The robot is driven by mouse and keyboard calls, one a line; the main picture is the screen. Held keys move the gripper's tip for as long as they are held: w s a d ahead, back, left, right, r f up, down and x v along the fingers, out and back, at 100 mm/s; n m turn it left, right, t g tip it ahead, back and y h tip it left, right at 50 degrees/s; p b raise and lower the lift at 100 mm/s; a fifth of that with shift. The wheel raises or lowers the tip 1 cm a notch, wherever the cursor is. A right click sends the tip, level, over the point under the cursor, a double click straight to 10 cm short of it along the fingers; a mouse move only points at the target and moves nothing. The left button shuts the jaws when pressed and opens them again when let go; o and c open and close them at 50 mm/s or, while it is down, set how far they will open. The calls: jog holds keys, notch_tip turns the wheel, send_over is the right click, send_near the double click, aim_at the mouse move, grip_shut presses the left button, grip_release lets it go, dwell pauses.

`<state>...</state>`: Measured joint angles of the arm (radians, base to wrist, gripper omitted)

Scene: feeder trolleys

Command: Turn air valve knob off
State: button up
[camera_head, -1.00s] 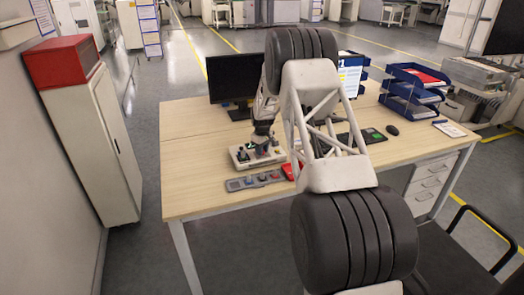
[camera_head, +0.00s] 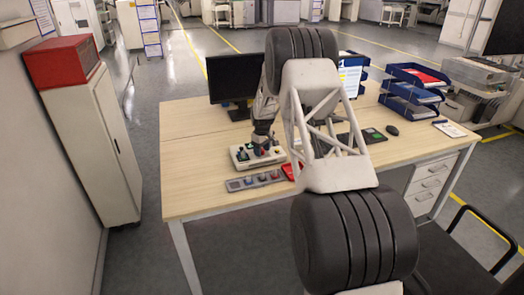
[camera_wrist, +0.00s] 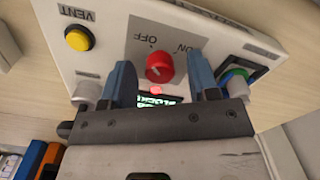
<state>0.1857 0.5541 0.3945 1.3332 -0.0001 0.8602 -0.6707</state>
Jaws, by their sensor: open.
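The air valve knob (camera_wrist: 160,67) is a round red knob with a small white mark, in the wrist view. It sits on a white control panel (camera_wrist: 115,45) between the labels OFF and ON, which look upside down here. My gripper (camera_wrist: 160,75) is open, with one blue-grey finger on each side of the knob and a gap between each finger and the knob. In the head view my gripper (camera_head: 262,148) is at the panel (camera_head: 243,161) on the desk, and the arm partly hides it; the knob cannot be made out there.
A yellow VENT button (camera_wrist: 79,38) is on the panel at left, and a green and blue control (camera_wrist: 234,79) at right. A lit display is partly hidden below the knob. A grey tray (camera_head: 252,181) of small parts lies in front of the panel. A monitor (camera_head: 228,80) stands behind.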

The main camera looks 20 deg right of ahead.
jog(key=shift+r, duration=3.8)
